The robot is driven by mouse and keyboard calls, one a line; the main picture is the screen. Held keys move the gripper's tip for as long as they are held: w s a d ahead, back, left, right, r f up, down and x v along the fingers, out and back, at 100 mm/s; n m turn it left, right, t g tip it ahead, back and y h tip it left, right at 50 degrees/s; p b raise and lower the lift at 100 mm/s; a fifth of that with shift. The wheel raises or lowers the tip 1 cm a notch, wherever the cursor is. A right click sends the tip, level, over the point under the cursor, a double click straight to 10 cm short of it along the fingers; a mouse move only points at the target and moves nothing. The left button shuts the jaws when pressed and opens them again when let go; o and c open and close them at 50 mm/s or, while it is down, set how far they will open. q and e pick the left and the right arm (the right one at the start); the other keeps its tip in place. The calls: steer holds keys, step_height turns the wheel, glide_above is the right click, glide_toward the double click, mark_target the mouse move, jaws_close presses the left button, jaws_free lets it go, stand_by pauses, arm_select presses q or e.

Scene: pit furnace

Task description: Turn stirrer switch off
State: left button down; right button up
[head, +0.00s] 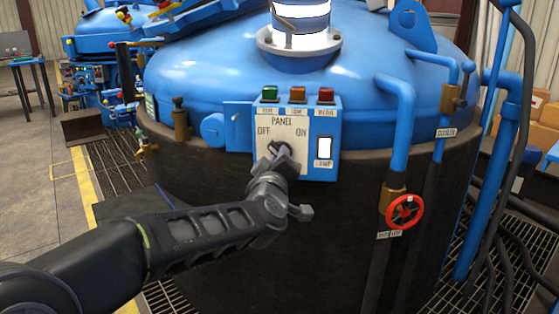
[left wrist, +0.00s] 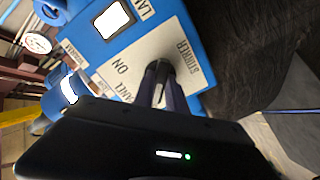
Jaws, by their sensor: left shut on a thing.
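The control panel (head: 295,128) is a pale plate on a blue box on the furnace side, marked PANEL, OFF at left and ON at right. The stirrer switch (head: 284,147) is a dark knob low on that plate, mostly hidden by my left gripper (head: 278,158). My left gripper is shut on the switch. In the left wrist view the fingers (left wrist: 161,84) close at the plate, between the words ON and STIRRER. Which way the switch points I cannot tell. My right gripper is not in view.
Green, orange and red lamps (head: 298,93) sit atop the panel box, and a lit white LAMP switch (head: 324,148) is at its right. A red valve wheel (head: 404,212) and blue pipes (head: 401,125) stand to the right. Floor grating and open floor lie at left.

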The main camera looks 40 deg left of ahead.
arm_select(q)
steer(key=shift+f, duration=0.1)
steer(key=c, duration=1.4)
jaws_free()
steer(key=shift+o, duration=0.2)
steer(key=p+v, duration=0.2)
steer(key=v, duration=0.5)
steer(key=shift+s+d, duration=0.2)
steer(key=shift+s, duration=0.15)
